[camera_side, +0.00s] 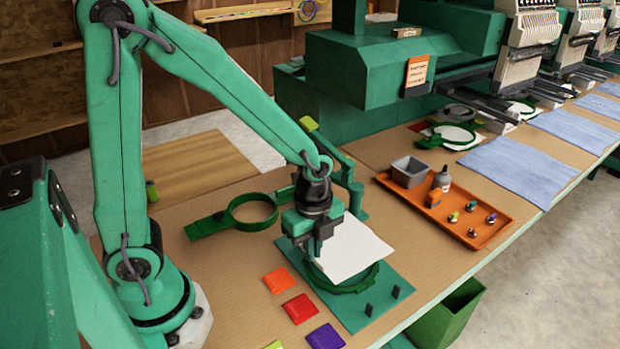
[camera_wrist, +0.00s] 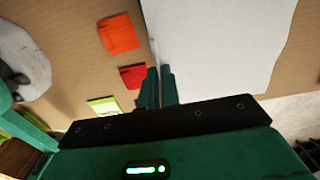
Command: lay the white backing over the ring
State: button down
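The white backing (camera_side: 352,250) is a pale flat sheet over the green ring (camera_side: 368,281) on a green board (camera_side: 382,308). It covers most of the ring; the ring's front rim shows below it. I cannot tell whether the sheet touches the ring all round. My gripper (camera_side: 316,252) is at the sheet's left edge. In the wrist view the two fingers of my gripper (camera_wrist: 161,72) are close together at the edge of the backing (camera_wrist: 218,45), pinching it. The ring is hidden in that view.
A second green ring with a handle (camera_side: 207,226) lies behind on the table. Orange, red and purple squares (camera_side: 299,308) lie left of the board, with two dark pegs (camera_side: 396,291) at its front right. An orange tray (camera_side: 466,223) with small items stands to the right.

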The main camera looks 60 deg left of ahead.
aim_at(313, 279)
jog(key=shift+f, duration=0.25)
jog(key=shift+f, duration=1.55)
jog(key=shift+f, duration=0.7)
dwell(0.6)
jog(key=c, duration=1.6)
grip_release()
jog(key=shift+o, duration=0.2)
jog(key=shift+r, duration=0.15)
jog(key=shift+r, duration=3.4)
jog(key=shift+r, duration=0.1)
